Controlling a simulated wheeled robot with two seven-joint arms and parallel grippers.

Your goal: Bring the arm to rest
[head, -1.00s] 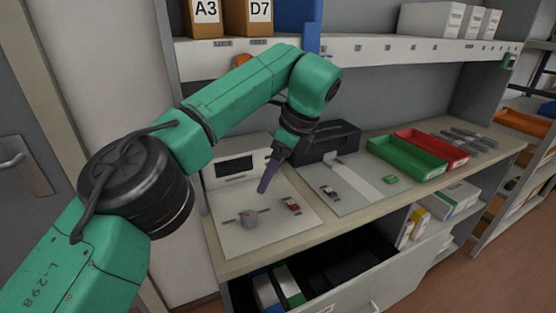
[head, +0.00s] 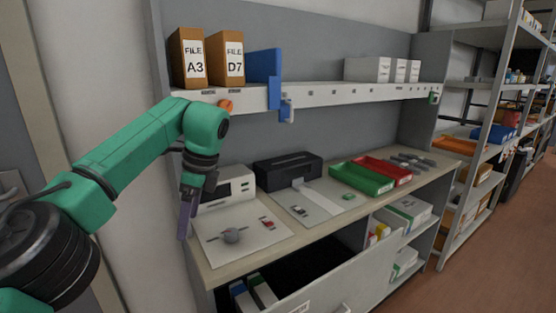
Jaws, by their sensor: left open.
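My left arm comes in from the left, green with black joints. My left gripper (head: 185,215) points down, with purple-grey fingers beside the left edge of the white mat (head: 240,243) on the worktop. It is open, with nothing seen between the fingers; they overlap from this side. On the mat are a grey round knob-like piece with a thin bar (head: 231,236) and a small red and grey piece (head: 266,224), both clear of the gripper. My right gripper is not in view.
Behind stand a white device (head: 238,185) and a black printer-like box (head: 288,171). A green tray (head: 361,181) and a red tray (head: 385,169) are to the right. A shelf (head: 330,94) with file boxes runs above. A drawer (head: 330,285) stands open below.

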